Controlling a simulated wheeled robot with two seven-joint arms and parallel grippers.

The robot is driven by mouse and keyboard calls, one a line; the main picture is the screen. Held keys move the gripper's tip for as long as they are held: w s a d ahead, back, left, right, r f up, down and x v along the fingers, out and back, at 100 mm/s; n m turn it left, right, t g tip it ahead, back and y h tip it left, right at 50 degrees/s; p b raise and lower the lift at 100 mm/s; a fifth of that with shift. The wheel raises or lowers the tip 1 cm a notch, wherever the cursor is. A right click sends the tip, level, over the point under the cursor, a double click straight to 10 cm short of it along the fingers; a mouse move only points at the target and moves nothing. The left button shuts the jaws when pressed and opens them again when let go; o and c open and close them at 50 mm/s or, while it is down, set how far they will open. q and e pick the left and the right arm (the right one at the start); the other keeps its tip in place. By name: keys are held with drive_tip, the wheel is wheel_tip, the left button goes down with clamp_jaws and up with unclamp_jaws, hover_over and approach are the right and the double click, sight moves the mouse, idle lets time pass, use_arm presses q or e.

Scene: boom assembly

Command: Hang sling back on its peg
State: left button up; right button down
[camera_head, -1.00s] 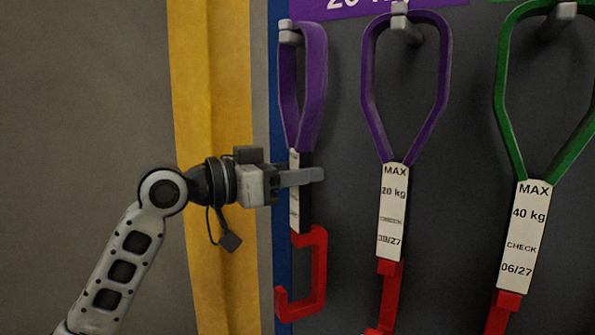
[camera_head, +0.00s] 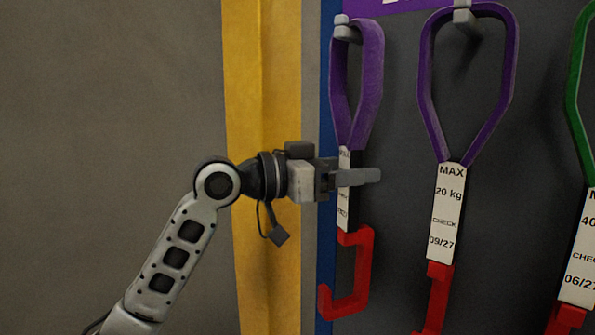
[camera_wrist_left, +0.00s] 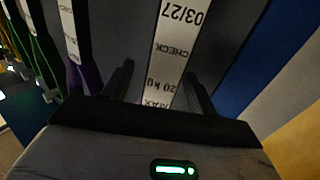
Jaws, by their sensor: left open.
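The leftmost purple sling (camera_head: 369,85) hangs with its loop over a grey peg (camera_head: 345,27). Its white label strip (camera_head: 344,212) and red hook (camera_head: 363,270) hang below. My left gripper (camera_head: 370,176) is at the height of the label, its fingers pointing right across it. In the left wrist view the label (camera_wrist_left: 175,50) reads "MAX 20 kg CHECK 03/27" upside down. There the two fingers of my left gripper (camera_wrist_left: 160,73) stand apart on either side of the label, open. Whether either finger touches it I cannot tell. My right gripper is not in view.
A second purple sling (camera_head: 508,60) marked 20 kg, 09/27, hangs to the right on its own peg (camera_head: 464,18). A green sling (camera_head: 581,110) hangs at the right edge. A blue edge and a yellow post (camera_head: 265,120) border the dark board (camera_head: 400,210) on the left.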

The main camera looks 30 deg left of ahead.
use_arm(q)
drive_tip(key=shift+s+a+f, duration=0.1)
drive_tip(key=shift+s+a, duration=0.15)
drive_tip(key=b+v, duration=0.5)
drive_tip(key=v, duration=1)
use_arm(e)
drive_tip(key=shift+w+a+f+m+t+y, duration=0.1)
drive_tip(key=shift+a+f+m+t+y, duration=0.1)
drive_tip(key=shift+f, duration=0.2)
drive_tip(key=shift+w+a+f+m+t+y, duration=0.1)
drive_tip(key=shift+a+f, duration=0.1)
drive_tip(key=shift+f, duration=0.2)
